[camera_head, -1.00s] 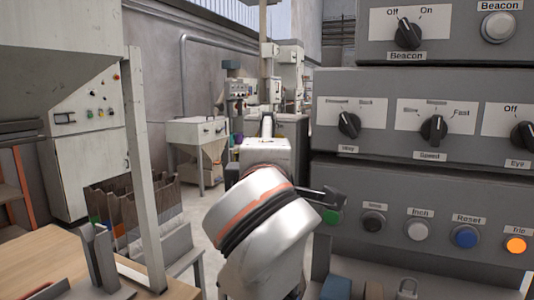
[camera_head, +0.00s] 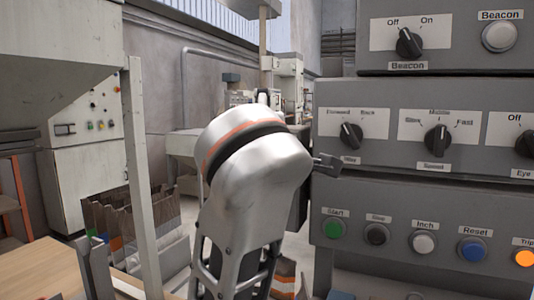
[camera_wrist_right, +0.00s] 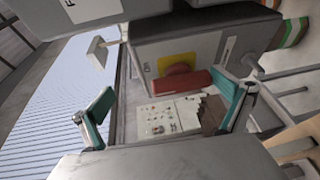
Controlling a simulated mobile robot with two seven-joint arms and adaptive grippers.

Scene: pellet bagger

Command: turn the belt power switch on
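In the right wrist view, a red rotary handle (camera_wrist_right: 183,82) sits on a yellow plate (camera_wrist_right: 176,62) on the face of a grey box (camera_wrist_right: 215,50). I cannot read any label naming it as the belt power switch. My right gripper (camera_wrist_right: 163,97) is open, its two teal-padded fingers wide apart with nothing between them. The handle appears beyond the fingers, not touched. In the head view, an arm of mine rises at the centre; a dark gripper part (camera_head: 328,163) shows beside the control panel's left edge, the rest hidden. My left gripper is not recognisable in view.
The grey control panel (camera_head: 385,185) at right carries a Beacon knob (camera_head: 409,43), a Speed knob (camera_head: 437,140) and several push buttons, including green Start (camera_head: 334,229). A white cabinet (camera_head: 92,160) and a wooden table (camera_head: 45,273) stand at left.

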